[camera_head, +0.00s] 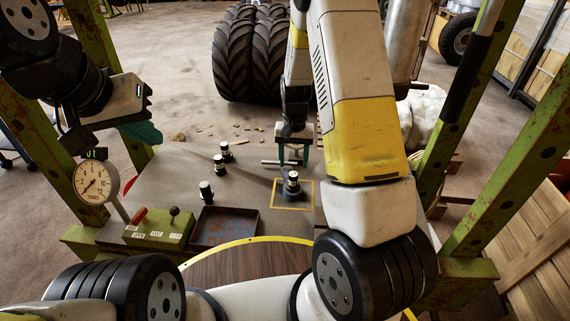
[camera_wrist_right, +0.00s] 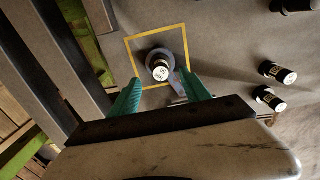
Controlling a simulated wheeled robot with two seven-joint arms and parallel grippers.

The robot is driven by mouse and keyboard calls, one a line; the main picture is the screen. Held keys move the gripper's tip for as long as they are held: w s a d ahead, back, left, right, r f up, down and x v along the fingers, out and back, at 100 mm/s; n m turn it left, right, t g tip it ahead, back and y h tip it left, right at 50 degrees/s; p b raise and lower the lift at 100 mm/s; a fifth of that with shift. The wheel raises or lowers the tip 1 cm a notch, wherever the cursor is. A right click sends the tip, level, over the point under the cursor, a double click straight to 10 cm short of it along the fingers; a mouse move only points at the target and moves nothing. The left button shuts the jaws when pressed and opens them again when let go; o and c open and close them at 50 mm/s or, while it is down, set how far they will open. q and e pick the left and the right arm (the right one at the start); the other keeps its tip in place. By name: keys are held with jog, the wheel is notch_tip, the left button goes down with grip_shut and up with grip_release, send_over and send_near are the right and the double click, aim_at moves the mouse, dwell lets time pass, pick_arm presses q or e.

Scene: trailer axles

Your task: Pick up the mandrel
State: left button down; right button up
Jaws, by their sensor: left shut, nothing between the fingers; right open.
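I cannot tell for certain which part is the mandrel. A short dark cylinder with a pale labelled top (camera_head: 293,180) stands upright on a round grey base inside a yellow square outline; it also shows in the right wrist view (camera_wrist_right: 160,70). My right gripper (camera_head: 293,155) is open, pointing down just behind and above this cylinder. In the wrist view its teal fingers (camera_wrist_right: 162,95) are spread on either side, apart from it. Similar dark cylinders stand to the left, including one (camera_head: 206,191). My left gripper (camera_head: 142,134) is shut and empty at the far left, above the table edge.
A dark red tray (camera_head: 225,227) and a green control box (camera_head: 160,226) with levers sit at the table's near side. A dial gauge (camera_head: 92,183) stands left. Green posts (camera_head: 515,180) flank the grey table (camera_head: 165,180). Large tyres (camera_head: 250,60) stand behind.

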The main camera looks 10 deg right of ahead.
aim_at(293, 174)
jog(key=f, duration=0.5)
jog(key=w+f, duration=0.1)
jog(key=f, duration=0.2)
jog(key=shift+d+f, duration=0.1)
jog(key=shift+c, duration=0.2)
grip_shut()
dwell(1.1)
